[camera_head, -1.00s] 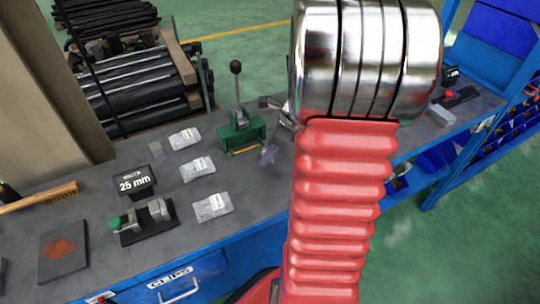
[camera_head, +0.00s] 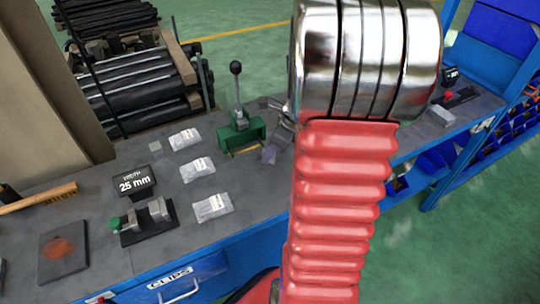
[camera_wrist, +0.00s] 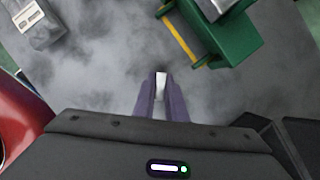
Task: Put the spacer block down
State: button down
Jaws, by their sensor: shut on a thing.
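My gripper (camera_wrist: 161,92) points down over the grey bench in the wrist view, its two purple fingers shut on a small pale grey spacer block (camera_wrist: 161,80). Only a narrow strip of the block shows between the fingers. I cannot tell whether it touches the bench. In the head view my gripper (camera_head: 269,154) is just right of the green lever press, partly behind my red arm. The block cannot be made out there.
The green lever press (camera_head: 243,137) is close by and also shows in the wrist view (camera_wrist: 232,38). Several labelled packets (camera_head: 197,169), a 25 mm sign (camera_head: 134,182) and a clamp fixture (camera_head: 145,222) lie to the left. The bench (camera_head: 260,190) between is bare.

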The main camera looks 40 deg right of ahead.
jog(key=shift+r, duration=0.1)
notch_tip(320, 180, up, 10)
jog(key=shift+f, duration=0.1)
dwell(0.4)
dwell(0.9)
